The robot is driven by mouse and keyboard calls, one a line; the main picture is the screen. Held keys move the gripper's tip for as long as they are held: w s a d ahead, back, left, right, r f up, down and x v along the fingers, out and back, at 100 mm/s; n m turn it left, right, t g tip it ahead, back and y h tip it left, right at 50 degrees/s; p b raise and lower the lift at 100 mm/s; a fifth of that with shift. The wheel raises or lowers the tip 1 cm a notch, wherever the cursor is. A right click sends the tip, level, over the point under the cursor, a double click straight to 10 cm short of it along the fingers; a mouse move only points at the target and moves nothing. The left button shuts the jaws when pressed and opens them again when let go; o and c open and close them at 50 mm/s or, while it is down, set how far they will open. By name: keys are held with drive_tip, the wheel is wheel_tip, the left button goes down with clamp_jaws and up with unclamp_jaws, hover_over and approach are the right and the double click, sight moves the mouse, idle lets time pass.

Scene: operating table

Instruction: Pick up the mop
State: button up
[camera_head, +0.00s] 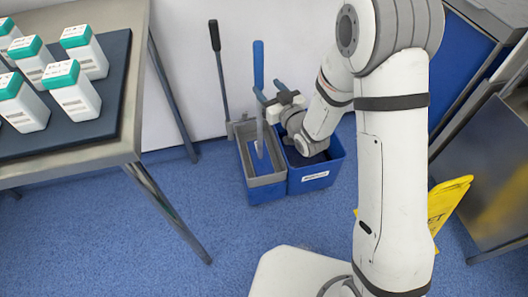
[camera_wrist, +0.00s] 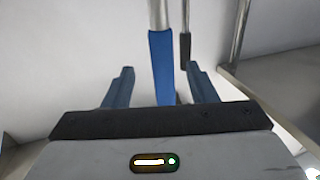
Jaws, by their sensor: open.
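The mop has a blue grip (camera_head: 258,65) on a grey pole and stands upright in the blue bucket set. Its head is not clear to see. My gripper (camera_head: 268,98) is at the handle's height, beside the lower end of the blue grip. In the wrist view, my gripper (camera_wrist: 160,70) is open, with one finger on each side of the blue mop handle (camera_wrist: 162,58). The handle shows between the fingers with a gap to each; I cannot tell how deep it sits between them.
A blue double bucket (camera_head: 267,188) stands on the floor by the white wall. A black-gripped handle (camera_head: 214,36) rises at its left. A metal table (camera_head: 137,120) with white, green-capped bottles is at left. A yellow sign (camera_head: 449,200) and a steel cabinet (camera_head: 490,190) are at right.

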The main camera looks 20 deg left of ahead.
sight(261, 79)
drive_tip(key=x, duration=0.2)
drive_tip(key=b+x, duration=0.1)
drive_tip(key=x, duration=0.4)
drive_tip(key=shift+a+r, duration=0.25)
drive_tip(key=c, duration=1.1)
